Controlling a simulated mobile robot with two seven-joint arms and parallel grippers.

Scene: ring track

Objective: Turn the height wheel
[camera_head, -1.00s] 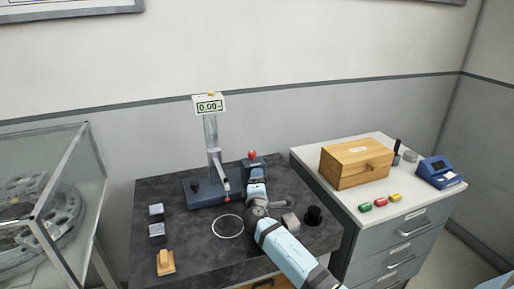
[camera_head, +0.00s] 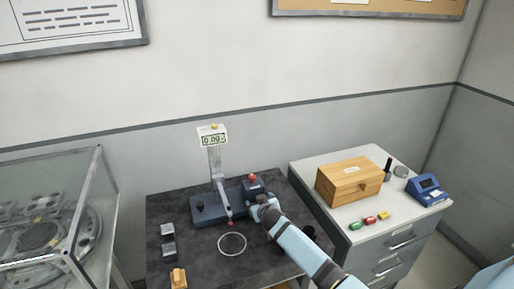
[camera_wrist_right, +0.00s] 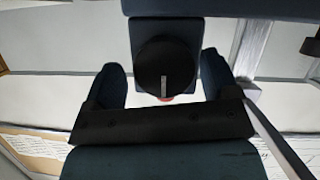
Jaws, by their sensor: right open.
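The height gauge stands on the dark bench, with a blue base (camera_head: 207,208), an upright column and a display (camera_head: 212,138) on top. A blue block with a red ball knob (camera_head: 252,178) is at the right end of its base. My right gripper (camera_head: 262,203) is in front of this block and hides part of it. In the right wrist view a black round wheel (camera_wrist_right: 165,65) with a pale line mark faces the camera. The right gripper (camera_wrist_right: 165,85) is open, with one finger on each side of the wheel and visible gaps. My left gripper is not in view.
A ring outline (camera_head: 232,244) is on the bench front. Small grey blocks (camera_head: 168,250) and a wooden piece (camera_head: 179,278) are at left. The cabinet (camera_head: 330,192) at right holds a wooden box (camera_head: 349,184) and a blue device (camera_head: 427,190). A glass case (camera_head: 50,210) stands left.

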